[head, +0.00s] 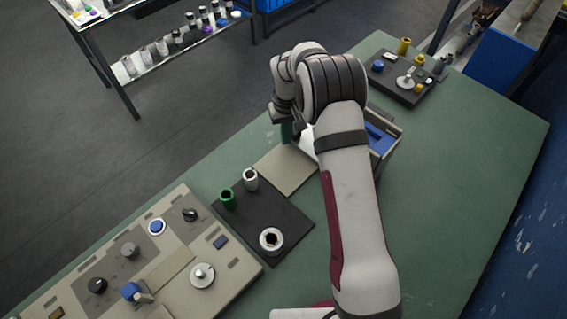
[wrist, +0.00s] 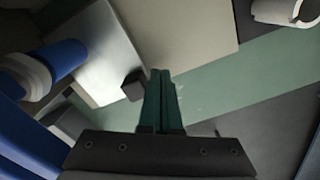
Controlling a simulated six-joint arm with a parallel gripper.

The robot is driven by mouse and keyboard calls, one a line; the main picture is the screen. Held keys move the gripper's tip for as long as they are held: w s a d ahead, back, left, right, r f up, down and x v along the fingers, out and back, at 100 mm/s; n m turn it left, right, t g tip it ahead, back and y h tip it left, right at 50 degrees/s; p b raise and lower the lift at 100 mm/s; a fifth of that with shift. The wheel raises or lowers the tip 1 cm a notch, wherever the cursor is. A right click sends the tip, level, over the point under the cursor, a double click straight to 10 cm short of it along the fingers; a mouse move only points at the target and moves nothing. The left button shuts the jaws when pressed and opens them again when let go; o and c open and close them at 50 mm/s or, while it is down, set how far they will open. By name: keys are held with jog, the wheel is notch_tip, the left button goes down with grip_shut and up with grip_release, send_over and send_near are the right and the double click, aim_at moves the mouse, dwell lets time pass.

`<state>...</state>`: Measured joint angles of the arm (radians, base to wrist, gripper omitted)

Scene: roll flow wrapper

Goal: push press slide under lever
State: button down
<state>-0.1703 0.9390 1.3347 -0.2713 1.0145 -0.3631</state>
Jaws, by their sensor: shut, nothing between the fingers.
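My gripper (head: 287,132) is shut and empty, its green fingers pointing down beside a beige plate (head: 284,170) on the green bench. In the wrist view the closed fingertips (wrist: 160,76) are close to a small dark block (wrist: 133,88) at the edge of a pale shiny plate (wrist: 92,50); I cannot tell whether they touch. This pale plate may be the press slide. A blue cylinder with a white collar (wrist: 62,58), possibly part of the lever, lies left of the fingers in the wrist view. My arm hides much of this station in the head view.
A black mat (head: 258,207) holds a green ring (head: 227,198), a white cylinder (head: 250,179) and a white ring (head: 271,240). A beige control panel (head: 180,262) stands front left. A beige box with blue inside (head: 381,140) is right of my arm.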

jog(key=shift+s+a, duration=0.35)
notch_tip(320, 180, up, 8)
dwell(0.4)
jog(key=s+d+r+m, duration=0.4)
jog(key=s+r, duration=0.7)
jog(key=s, duration=0.2)
jog(key=s+d+m+y, duration=0.1)
jog(key=s+m, duration=0.3)
jog(key=s, duration=1.8)
jog(key=shift+d+m+y, duration=0.3)
jog(key=shift+y, duration=0.1)
